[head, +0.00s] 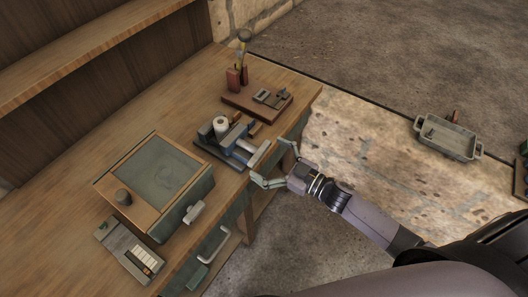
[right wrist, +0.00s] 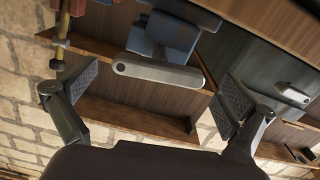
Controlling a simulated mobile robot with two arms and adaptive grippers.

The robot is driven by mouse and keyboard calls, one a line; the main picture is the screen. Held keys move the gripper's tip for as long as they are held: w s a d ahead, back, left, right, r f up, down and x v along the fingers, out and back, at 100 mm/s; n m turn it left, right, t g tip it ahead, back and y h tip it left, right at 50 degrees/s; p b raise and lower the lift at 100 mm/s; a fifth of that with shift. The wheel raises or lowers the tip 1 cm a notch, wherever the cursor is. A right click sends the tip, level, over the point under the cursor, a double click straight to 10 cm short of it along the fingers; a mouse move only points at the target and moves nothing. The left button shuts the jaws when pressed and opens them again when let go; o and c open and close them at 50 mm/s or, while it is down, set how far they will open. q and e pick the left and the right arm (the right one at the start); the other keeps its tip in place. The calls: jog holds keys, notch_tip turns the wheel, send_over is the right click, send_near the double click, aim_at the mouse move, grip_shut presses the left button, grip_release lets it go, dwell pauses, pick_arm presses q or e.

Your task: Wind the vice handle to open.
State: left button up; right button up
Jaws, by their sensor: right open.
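The blue-grey vice (head: 218,137) stands at the front edge of the wooden workbench. Its pale grey handle bar (head: 260,154) sits off the bench's front side. In the right wrist view the vice body (right wrist: 163,35) is at the top. The handle (right wrist: 160,74) lies almost level across the middle, its right end slightly lower. My right gripper (head: 270,161) is open at the handle, its fingers spread to either side. In the right wrist view the gripper's two pads (right wrist: 157,95) stand left and right of the handle, with gaps at both ends. My left gripper is out of view.
A wooden case with a dark green top (head: 160,172) is left of the vice on the workbench (head: 150,105). A small tray (head: 129,252) lies nearer. A red-brown board (head: 243,103) with small parts is behind the vice. A grey bin (head: 449,139) is at right.

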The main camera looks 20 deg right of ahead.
jog(key=shift+w+a, duration=0.4)
jog(key=shift+w, duration=0.05)
jog(key=shift+c, duration=0.5)
jog(key=c, duration=1)
